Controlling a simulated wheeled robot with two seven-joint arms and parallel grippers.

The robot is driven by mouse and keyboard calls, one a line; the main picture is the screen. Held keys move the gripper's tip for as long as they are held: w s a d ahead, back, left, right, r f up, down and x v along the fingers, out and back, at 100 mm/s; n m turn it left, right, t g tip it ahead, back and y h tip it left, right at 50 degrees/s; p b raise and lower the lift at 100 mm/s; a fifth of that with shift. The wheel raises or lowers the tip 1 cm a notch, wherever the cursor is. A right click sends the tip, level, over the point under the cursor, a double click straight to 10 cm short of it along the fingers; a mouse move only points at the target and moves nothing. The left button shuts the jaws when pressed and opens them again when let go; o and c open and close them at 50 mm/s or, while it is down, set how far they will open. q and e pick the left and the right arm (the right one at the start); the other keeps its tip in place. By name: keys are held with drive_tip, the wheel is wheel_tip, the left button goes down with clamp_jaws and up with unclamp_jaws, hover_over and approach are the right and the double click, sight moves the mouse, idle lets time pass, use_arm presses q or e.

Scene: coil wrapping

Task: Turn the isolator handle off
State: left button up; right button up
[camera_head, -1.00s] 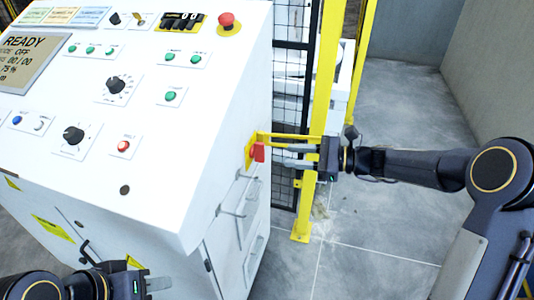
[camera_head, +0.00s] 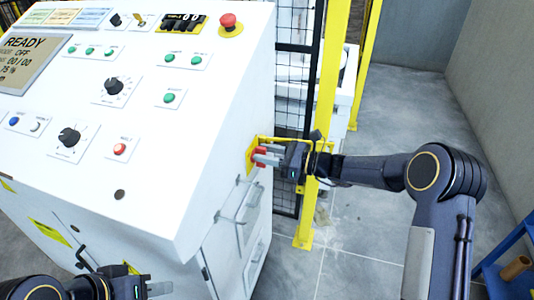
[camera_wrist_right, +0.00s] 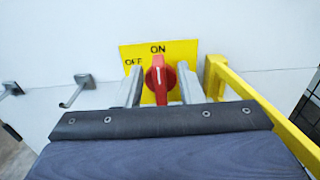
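The isolator handle is a red rotary knob (camera_wrist_right: 159,78) on a yellow plate (camera_wrist_right: 185,47) marked ON at the top and OFF at the upper left. Its white line points up toward ON. It also shows in the head view as a red knob (camera_head: 257,155) on the cabinet's right side. My right gripper (camera_wrist_right: 158,88) is open, with one finger on each side of the handle; I cannot tell whether they touch it. In the head view my right gripper (camera_head: 264,156) is at the handle. My left gripper (camera_head: 160,287) is low at the left, fingers partly in view, away from the handle.
A yellow guard bar (camera_wrist_right: 255,105) stands close to the right of the gripper. Metal hooks (camera_wrist_right: 76,90) stick out at the left. A yellow post (camera_head: 328,90) and black mesh fence stand behind. The white control cabinet (camera_head: 170,190) fills the left.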

drive_tip(key=shift+c, duration=0.3)
clamp_jaws()
drive_tip(key=shift+s+a+f+n+b, duration=0.1)
drive_tip(key=shift+s+f+n+b, duration=0.25)
drive_tip(key=shift+n+b, duration=3.25)
drive_tip(key=shift+s+a+f+n+b, duration=0.1)
drive_tip(key=shift+s+f+n+b, duration=0.2)
drive_tip(key=shift+n+b, duration=3.25)
drive_tip(key=shift+s+a+f+n+b, duration=0.1)
drive_tip(key=shift+s+f+n+b, duration=0.2)
drive_tip(key=shift+n+b, duration=3.3)
drive_tip(key=m+b, duration=0.3)
